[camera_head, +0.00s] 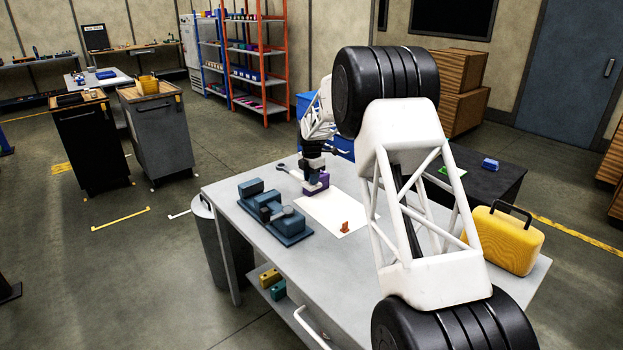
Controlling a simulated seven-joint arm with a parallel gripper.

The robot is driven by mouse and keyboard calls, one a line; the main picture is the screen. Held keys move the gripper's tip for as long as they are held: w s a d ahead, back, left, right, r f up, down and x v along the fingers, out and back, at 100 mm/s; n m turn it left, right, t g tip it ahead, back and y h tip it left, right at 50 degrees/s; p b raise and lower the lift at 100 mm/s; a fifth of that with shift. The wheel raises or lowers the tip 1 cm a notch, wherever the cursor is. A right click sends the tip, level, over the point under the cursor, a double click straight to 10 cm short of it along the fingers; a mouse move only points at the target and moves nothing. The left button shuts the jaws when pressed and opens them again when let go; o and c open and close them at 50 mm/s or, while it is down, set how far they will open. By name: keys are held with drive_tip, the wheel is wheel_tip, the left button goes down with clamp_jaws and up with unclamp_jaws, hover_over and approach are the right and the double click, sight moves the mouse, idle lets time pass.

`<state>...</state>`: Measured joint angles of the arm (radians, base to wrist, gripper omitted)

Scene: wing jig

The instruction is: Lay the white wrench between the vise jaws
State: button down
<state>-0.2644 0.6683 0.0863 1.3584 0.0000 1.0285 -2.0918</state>
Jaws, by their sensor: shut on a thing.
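The blue vise (272,212) stands near the left edge of the grey table, its jaws facing up; the gap between them is too small to make out. The white wrench (290,172) shows as a thin bar with a ring end pointing left, behind the vise. My gripper (312,181) is at the wrench's right end, shut on it, above the far side of the table. The fingertips and the wrench's other end are partly hidden. A purple block (323,181) is right at the gripper; I cannot tell whether they touch.
A white sheet (325,215) lies on the table (310,258) right of the vise, with a small orange-brown piece (345,227) on it. A yellow case (503,240) stands at the right end. My arm hides part of the table's middle. The front left table area is clear.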

drive_tip(key=shift+a, duration=0.1)
drive_tip(key=shift+s+a+r+m, duration=0.1)
drive_tip(key=shift+a+m, duration=0.5)
drive_tip(key=shift+a, duration=0.25)
drive_tip(key=s+a+m, duration=0.1)
drive_tip(key=a+m, duration=0.1)
drive_tip(key=a, duration=0.2)
drive_tip(key=s+a+m, duration=0.1)
drive_tip(key=a+m, duration=0.2)
drive_tip(key=a, duration=0.1)
drive_tip(key=s+a+m, duration=0.1)
drive_tip(key=a+m, duration=0.2)
drive_tip(key=a, duration=0.2)
drive_tip(key=shift+r, duration=0.15)
drive_tip(key=s+a+m, duration=0.4)
drive_tip(key=a+m, duration=0.4)
drive_tip(key=a, duration=0.4)
drive_tip(key=shift+s+a+m, duration=0.15)
drive_tip(key=shift+s+m, duration=0.1)
drive_tip(key=shift+m, duration=0.15)
drive_tip(key=shift+f, duration=3.3)
drive_tip(key=c, duration=0.9)
unclamp_jaws()
